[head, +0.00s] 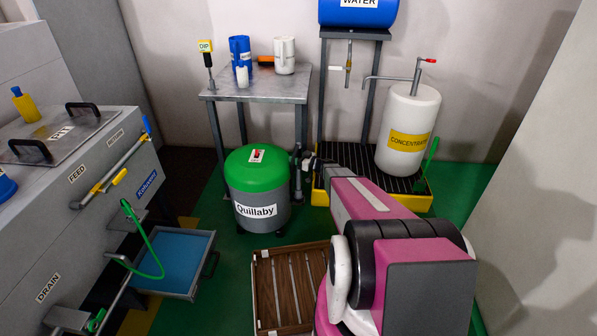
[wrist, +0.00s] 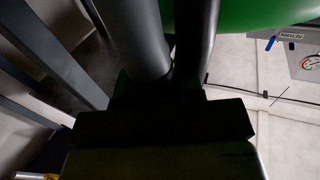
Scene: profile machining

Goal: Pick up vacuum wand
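The vacuum (head: 257,185) is a grey canister with a green lid, labelled Quillaby, on the green floor. A dark upright piece at its right side (head: 297,182) looks like the vacuum wand. My gripper (head: 308,161) is at the upper part of that piece, partly hidden by my arm. In the wrist view, a thick grey tube (wrist: 140,40) and a thinner dark bar run down to the dark block of my gripper (wrist: 160,100). The green lid shows at the top right (wrist: 250,15). The fingertips are too dark to tell whether they close on the tube.
A metal table (head: 258,88) with cups stands behind the vacuum. A white concentrate drum (head: 408,110) stands on a yellow-edged grate at right. A wooden slatted pallet (head: 262,290) lies in front. A blue tray (head: 178,258) projects from the machine at left.

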